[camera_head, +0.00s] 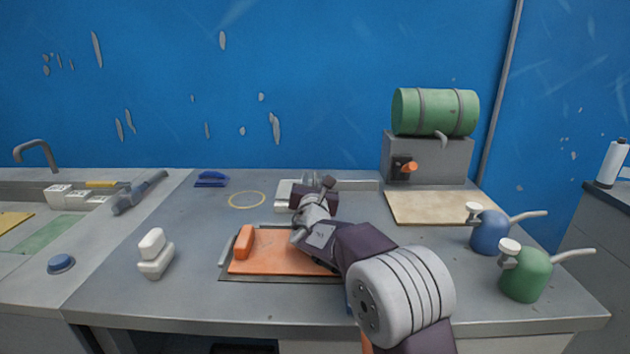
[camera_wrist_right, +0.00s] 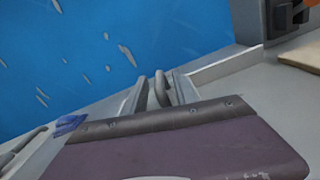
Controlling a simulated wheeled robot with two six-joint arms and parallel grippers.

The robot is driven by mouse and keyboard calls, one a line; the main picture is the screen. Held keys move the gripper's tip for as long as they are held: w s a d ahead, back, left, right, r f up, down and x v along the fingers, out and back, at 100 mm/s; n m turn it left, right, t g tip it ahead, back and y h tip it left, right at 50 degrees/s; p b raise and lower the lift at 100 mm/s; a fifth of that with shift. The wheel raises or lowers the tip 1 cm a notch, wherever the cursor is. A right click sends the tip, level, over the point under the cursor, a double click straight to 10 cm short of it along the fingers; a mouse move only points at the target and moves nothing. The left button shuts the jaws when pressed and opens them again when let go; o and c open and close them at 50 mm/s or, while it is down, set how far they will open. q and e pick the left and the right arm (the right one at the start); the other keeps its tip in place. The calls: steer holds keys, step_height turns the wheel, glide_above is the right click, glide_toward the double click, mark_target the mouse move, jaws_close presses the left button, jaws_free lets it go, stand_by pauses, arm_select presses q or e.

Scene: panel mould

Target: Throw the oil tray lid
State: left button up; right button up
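An orange panel (camera_head: 275,262) with a raised orange block like a handle (camera_head: 245,242) at its left end lies in a shallow grey tray (camera_head: 224,262) at the front middle of the bench. It may be the oil tray lid; I cannot be sure. My right arm covers the tray's right part. My right gripper (camera_head: 318,185) is beyond the panel, by a pale box-like thing (camera_head: 284,194) at the back. In the right wrist view, grey finger-like shapes (camera_wrist_right: 155,92) stand close together beyond my wrist; their grip is unclear. My left gripper is not in view.
A green drum (camera_head: 435,112) lies on a grey stand (camera_head: 445,158) behind a beige board (camera_head: 440,207). Blue (camera_head: 489,233) and green (camera_head: 527,276) oil cans stand at right. A white block (camera_head: 155,255) stands left of the tray. A yellow ring (camera_head: 247,200) lies behind it.

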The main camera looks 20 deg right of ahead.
steer(key=shift+w+d, duration=0.2)
steer(key=shift+w, duration=0.4)
jaws_close()
stand_by(1.0)
